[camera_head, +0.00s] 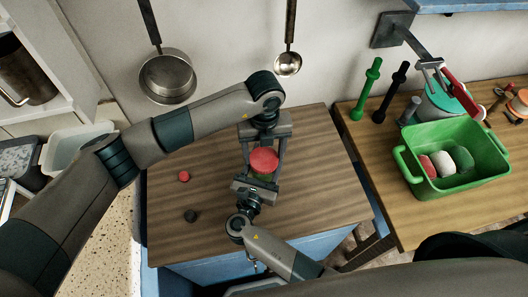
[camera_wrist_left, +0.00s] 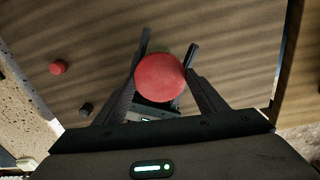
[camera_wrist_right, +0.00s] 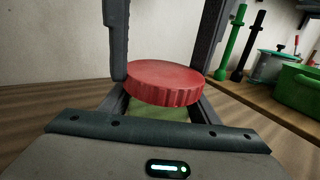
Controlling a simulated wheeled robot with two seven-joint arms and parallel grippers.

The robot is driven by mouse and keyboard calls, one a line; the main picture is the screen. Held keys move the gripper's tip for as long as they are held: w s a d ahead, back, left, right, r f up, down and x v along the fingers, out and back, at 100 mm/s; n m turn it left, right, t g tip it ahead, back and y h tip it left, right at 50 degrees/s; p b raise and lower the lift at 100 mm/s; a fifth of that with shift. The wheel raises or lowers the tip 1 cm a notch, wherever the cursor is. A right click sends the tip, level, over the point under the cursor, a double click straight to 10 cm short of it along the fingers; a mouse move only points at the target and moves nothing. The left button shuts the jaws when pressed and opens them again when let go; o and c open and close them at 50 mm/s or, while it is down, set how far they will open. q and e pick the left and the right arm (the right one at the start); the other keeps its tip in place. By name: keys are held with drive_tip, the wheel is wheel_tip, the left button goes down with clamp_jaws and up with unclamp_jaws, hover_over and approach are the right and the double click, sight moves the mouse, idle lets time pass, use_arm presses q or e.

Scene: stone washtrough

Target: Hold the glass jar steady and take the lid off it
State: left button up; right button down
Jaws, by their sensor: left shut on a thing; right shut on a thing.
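The glass jar (camera_head: 262,177) stands on the wooden table, greenish through its wall and partly hidden by my grippers. Its round red lid (camera_head: 263,160) sits on top and shows in the left wrist view (camera_wrist_left: 159,78). My left gripper (camera_head: 264,157) reaches down from above, its fingers shut on opposite sides of the lid. My right gripper (camera_head: 258,184) comes from the near side and is shut on the jar body (camera_wrist_right: 160,112) below the lid (camera_wrist_right: 163,82). I cannot tell whether there is a gap between lid and jar.
A small red piece (camera_head: 184,176) and a dark piece (camera_head: 190,215) lie on the table's left half. On the right table (camera_head: 425,215) stand a green bin (camera_head: 455,187) with several items and tall green and black objects. A pan (camera_head: 167,78) and ladle (camera_head: 288,64) hang behind.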

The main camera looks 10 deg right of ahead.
sight(264, 158)
use_arm(q)
drive_tip(key=n, duration=0.5)
drive_tip(key=shift+c, duration=0.2)
drive_tip(key=n, duration=0.5)
drive_tip(key=shift+r, duration=0.3)
drive_tip(key=shift+r, duration=0.7)
drive_tip(key=shift+r, duration=0.15)
idle(0.3)
drive_tip(key=shift+r, duration=2)
